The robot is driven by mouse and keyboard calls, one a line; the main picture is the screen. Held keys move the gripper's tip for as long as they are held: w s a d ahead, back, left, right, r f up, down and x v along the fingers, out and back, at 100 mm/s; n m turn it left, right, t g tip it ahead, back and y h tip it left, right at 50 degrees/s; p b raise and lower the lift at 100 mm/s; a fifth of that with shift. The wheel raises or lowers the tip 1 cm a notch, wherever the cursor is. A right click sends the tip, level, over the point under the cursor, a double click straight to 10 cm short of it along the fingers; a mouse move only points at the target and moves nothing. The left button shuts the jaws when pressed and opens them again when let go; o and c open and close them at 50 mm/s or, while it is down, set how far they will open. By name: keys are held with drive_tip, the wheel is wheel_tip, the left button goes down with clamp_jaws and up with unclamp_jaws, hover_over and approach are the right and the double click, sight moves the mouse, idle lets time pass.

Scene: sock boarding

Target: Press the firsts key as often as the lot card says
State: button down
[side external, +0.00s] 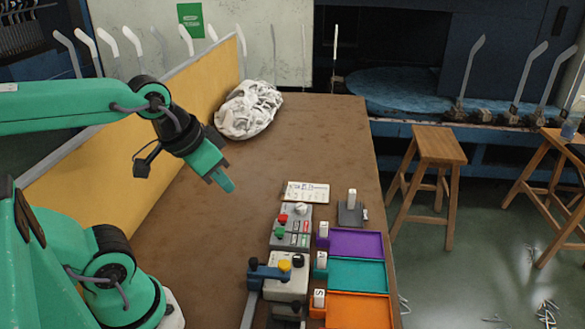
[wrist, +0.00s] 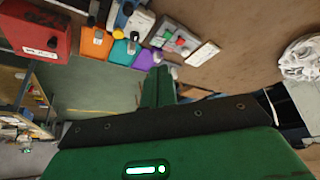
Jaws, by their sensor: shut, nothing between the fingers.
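My gripper (side external: 226,183) is shut and empty, held above the brown table left of the keys; its green fingers also show in the wrist view (wrist: 158,88). A grey key box (side external: 279,243) carries a red button (side external: 283,218), a green button (side external: 280,231) and a pale knob (side external: 300,209). Small red and green labels sit on its right part; I cannot read which key is the firsts key. A white card (side external: 306,192) with small dark print, likely the lot card, stands behind the box; its print is too small to read. My gripper touches none of these.
Purple (side external: 374,243), teal (side external: 383,274) and orange (side external: 385,312) trays line the right edge. A second box (side external: 288,286) with a yellow knob stands in front of the key box. The table's middle is clear.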

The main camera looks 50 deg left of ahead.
drive_tip(key=shift+w, duration=0.15)
drive_tip(key=n+g, duration=0.8)
drive_tip(key=g, duration=0.5)
hover_over(282, 229)
wheel_tip(282, 229, down, 9)
drive_tip(key=shift+r, duration=0.15)
idle(0.4)
drive_tip(key=shift+f, duration=4.4)
